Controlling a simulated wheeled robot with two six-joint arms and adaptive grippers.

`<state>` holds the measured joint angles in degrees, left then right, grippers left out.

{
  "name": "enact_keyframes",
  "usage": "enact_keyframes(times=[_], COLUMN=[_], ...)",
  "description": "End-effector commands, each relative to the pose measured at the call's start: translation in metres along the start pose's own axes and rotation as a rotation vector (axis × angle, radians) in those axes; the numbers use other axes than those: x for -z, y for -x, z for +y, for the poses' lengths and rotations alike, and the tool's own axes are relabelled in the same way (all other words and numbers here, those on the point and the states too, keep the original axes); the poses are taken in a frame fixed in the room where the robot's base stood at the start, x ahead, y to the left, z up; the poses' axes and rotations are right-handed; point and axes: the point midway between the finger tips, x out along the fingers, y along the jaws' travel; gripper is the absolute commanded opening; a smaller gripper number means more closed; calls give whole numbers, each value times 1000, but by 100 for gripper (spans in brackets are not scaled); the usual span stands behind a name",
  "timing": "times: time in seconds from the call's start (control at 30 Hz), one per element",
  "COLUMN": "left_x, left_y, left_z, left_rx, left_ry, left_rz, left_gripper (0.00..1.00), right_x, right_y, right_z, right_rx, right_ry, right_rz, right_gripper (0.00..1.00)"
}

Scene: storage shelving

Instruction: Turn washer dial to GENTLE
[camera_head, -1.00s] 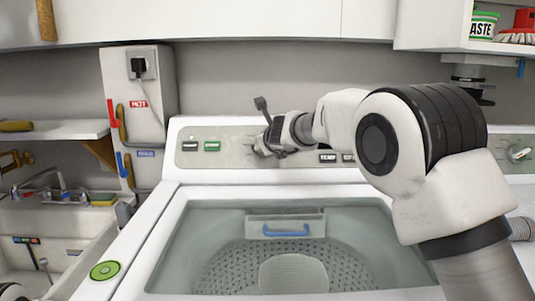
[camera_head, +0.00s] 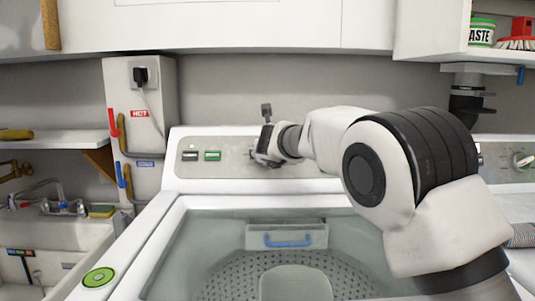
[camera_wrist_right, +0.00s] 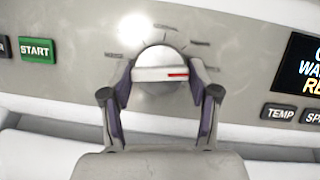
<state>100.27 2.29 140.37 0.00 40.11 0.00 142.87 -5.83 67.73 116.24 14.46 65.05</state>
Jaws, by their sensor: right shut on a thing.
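The washer dial (camera_wrist_right: 160,62) is a round silver knob with a raised bar across it, on the washer's back panel (camera_head: 222,171). A red mark at the bar's right end points to the right. Small labels ring the dial's upper side, too blurred to read surely. My right gripper (camera_wrist_right: 161,80) is shut on the dial, with one finger on its left side and one on its right. In the head view my right gripper (camera_head: 260,158) is against the panel and hides most of the dial. My left gripper is not in view.
A green START button (camera_wrist_right: 37,49) is left of the dial. TEMP (camera_wrist_right: 278,113) and SPIN buttons and a dark display (camera_wrist_right: 302,62) are to the right. The open washer tub (camera_head: 215,268) is below. A sink (camera_head: 60,232) is at left.

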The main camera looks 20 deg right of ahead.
Motion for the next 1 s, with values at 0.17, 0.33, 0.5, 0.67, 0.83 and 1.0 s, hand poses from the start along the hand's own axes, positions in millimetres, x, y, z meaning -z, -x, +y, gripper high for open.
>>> enact_keyframes(times=[0.17,0.33,0.5,0.67,0.83,1.0], left_x=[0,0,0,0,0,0], left_y=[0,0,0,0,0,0], left_z=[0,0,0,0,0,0], left_rx=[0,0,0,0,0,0], left_ry=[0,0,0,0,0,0], left_rz=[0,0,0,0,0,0], left_gripper=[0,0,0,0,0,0], right_x=[1,0,0,-1,-1,0], right_y=[0,0,4,30,75,109], right_z=[0,0,0,0,0,0], right_rx=[0,0,0,0,0,0], right_ry=[1,1,2,5,3,2], right_rz=[1,1,0,-1,-1,0], right_gripper=[86,86,86,86,86,86])
